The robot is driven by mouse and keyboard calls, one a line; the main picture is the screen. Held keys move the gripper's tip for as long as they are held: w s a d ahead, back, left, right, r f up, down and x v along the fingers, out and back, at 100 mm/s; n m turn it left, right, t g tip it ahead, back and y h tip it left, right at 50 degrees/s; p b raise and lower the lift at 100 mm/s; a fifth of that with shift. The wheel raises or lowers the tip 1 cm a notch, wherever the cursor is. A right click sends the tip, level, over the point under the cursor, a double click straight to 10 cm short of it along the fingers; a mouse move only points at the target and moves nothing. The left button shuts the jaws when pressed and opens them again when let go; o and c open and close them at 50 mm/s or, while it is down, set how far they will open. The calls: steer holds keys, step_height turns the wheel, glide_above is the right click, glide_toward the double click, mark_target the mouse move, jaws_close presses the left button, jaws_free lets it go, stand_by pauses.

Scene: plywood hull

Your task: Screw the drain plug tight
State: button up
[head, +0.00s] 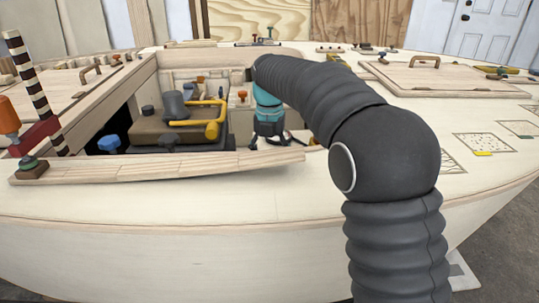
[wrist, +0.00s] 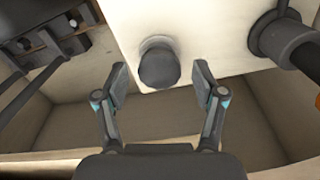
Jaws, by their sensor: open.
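In the wrist view a dark round knob-like plug (wrist: 159,68) stands on a pale block, with a lighter collar visible behind it. I take it for the drain plug. My gripper (wrist: 158,75) is open, with one finger on each side of the plug and a gap on both sides. In the head view my gripper (head: 270,140) reaches down into the open cockpit well of the hull. Its fingers are small there, and the plug cannot be made out.
A dark pipe fitting (wrist: 285,38) sits right of the plug in the wrist view. In the head view a brown box with a yellow handle (head: 213,125) stands left of my gripper. The well's front coaming (head: 165,168) lies nearer. A striped post (head: 30,75) stands at left.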

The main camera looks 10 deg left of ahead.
steer(key=c, duration=1.1)
steer(key=shift+c, duration=0.2)
